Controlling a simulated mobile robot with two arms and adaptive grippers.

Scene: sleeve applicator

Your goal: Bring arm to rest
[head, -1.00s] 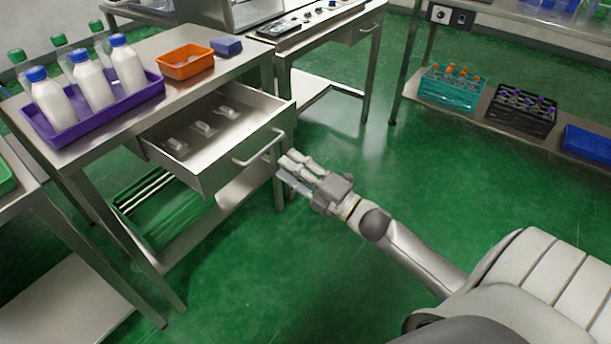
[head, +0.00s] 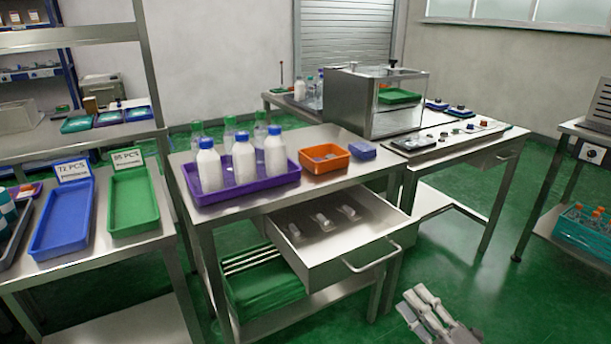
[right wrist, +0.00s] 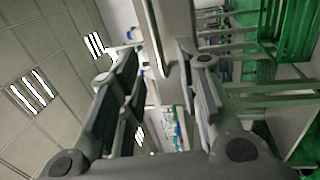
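My right gripper (head: 418,298) shows at the lower right of the head view, over the green floor, in front of and to the right of the open drawer (head: 345,245). It is apart from the drawer handle (head: 372,258) and holds nothing. In the right wrist view its two fingers (right wrist: 156,72) stand apart with an empty gap between them. The rest of my right arm is mostly out of the head view. My left gripper is not in view.
The steel table carries a purple tray (head: 240,190) of white bottles, an orange bin (head: 325,159) and a blue box (head: 362,151). Several small pieces lie in the drawer. A left bench holds blue (head: 62,222) and green (head: 133,203) trays.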

